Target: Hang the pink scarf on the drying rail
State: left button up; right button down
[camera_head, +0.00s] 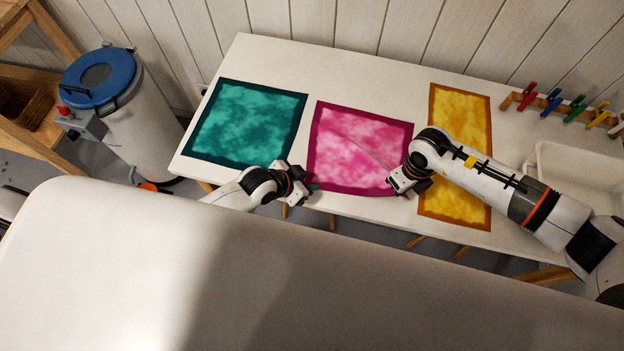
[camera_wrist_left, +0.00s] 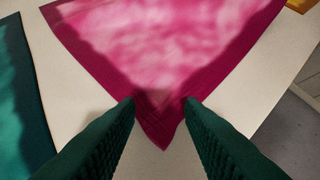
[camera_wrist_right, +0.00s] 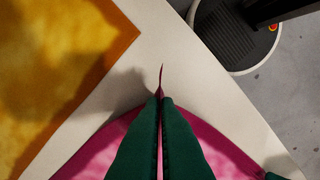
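The pink scarf (camera_head: 360,146) lies on the white table between a teal and a yellow scarf. In the left wrist view its near corner (camera_wrist_left: 162,132) lies between the spread fingers of my left gripper (camera_wrist_left: 158,108), which is open. The left gripper (camera_head: 311,188) is at the scarf's near left corner in the head view. My right gripper (camera_head: 394,188) is at the near right corner. In the right wrist view the right gripper (camera_wrist_right: 161,100) is shut, with a thin pink fold (camera_wrist_right: 160,77) pinched upright between its fingertips. I cannot identify the drying rail for sure.
The teal scarf (camera_head: 245,122) lies at left and the yellow scarf (camera_head: 460,118) at right, partly under my right arm. A wooden bar with coloured pegs (camera_head: 553,101) and a white tub (camera_head: 575,160) are at right. A blue-lidded drum (camera_head: 98,75) stands left of the table (camera_head: 345,65).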

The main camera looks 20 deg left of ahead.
pick_arm(q)
jog(key=shift+s+f, duration=0.15)
grip_shut()
jog(key=shift+r, duration=2.6)
